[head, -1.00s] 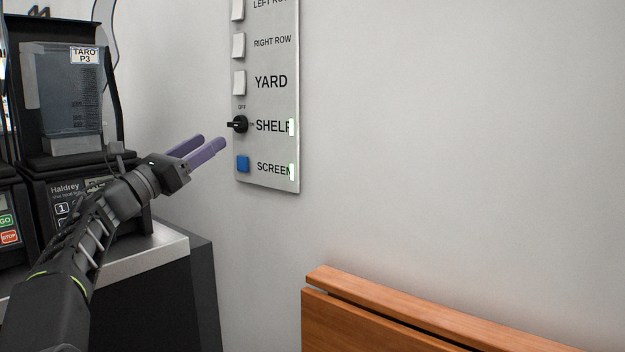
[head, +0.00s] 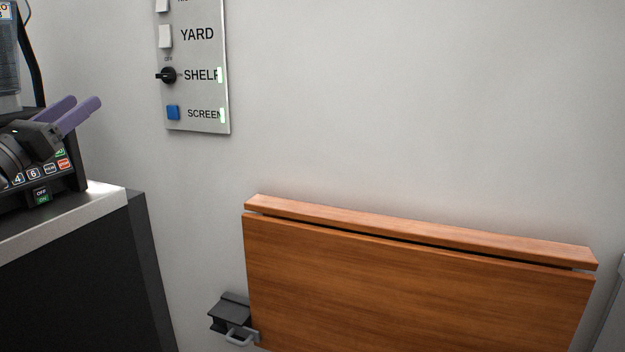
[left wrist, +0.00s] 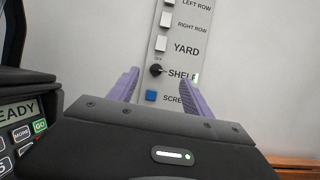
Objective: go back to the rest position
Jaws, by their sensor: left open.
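My left gripper (head: 78,114) is at the left edge of the head view, its two purple fingers apart and empty. It is in front of the black machine and to the left of the wall switch panel (head: 207,95), with a gap between them. In the left wrist view the open fingers (left wrist: 160,92) frame the panel's lower part, with the black SHELF knob (left wrist: 156,70) and the blue SCREEN button (left wrist: 151,96) between them. Small lights glow beside SHELF and SCREEN. My right gripper is not in view.
A black keypad machine (head: 72,178) stands on a counter with a pale top (head: 100,200) at the left. A wooden board (head: 420,285) is against the wall at the lower right, with a dark grey bracket (head: 232,310) by its left edge. The wall between is bare.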

